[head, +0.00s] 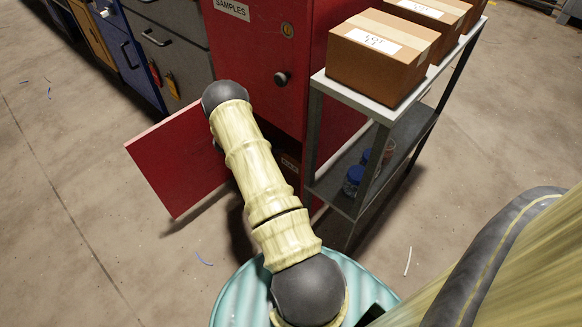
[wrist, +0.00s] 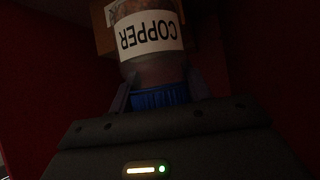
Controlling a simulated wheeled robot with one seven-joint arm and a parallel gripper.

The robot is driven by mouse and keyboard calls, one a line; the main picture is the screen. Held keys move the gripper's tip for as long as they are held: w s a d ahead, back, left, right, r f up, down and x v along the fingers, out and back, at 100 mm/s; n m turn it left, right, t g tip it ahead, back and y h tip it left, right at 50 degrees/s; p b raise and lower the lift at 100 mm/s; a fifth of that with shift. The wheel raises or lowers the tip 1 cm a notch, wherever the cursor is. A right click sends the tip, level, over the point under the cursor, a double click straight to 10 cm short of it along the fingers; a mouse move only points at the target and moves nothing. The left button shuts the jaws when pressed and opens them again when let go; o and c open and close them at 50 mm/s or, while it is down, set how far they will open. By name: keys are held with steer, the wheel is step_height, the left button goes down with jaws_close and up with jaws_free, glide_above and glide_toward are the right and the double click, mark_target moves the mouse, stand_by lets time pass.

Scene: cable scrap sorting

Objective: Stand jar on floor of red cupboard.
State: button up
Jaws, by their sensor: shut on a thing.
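The red cupboard (head: 268,45) stands beyond my arm, marked SAMPLES on its upper front. A red door (head: 180,160) stands swung open low on its left side. My arm reaches down to the low opening and hides most of it; the gripper is out of sight in the head view. In the wrist view, my gripper (wrist: 161,92) is shut on a jar (wrist: 151,34) with a COPPER label, around its blue lid (wrist: 161,97). Dark red walls surround it, so the jar is inside the cupboard. I cannot tell whether its base touches the floor.
A brown box-like thing (wrist: 103,40) shows dimly behind the jar. A grey shelf unit (head: 352,97) stands right of the cupboard, with cardboard boxes (head: 375,62) on top and blue-lidded jars (head: 353,178) below. Grey and blue cabinets (head: 168,48) stand to the left.

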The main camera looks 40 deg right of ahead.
step_height(320, 180, down, 6)
steer(key=b, duration=0.3)
steer(key=shift+f+b, duration=1.45)
steer(key=shift+f, duration=0.45)
steer(key=shift+f, duration=0.1)
steer(key=o, duration=0.9)
steer(key=shift+c, duration=0.2)
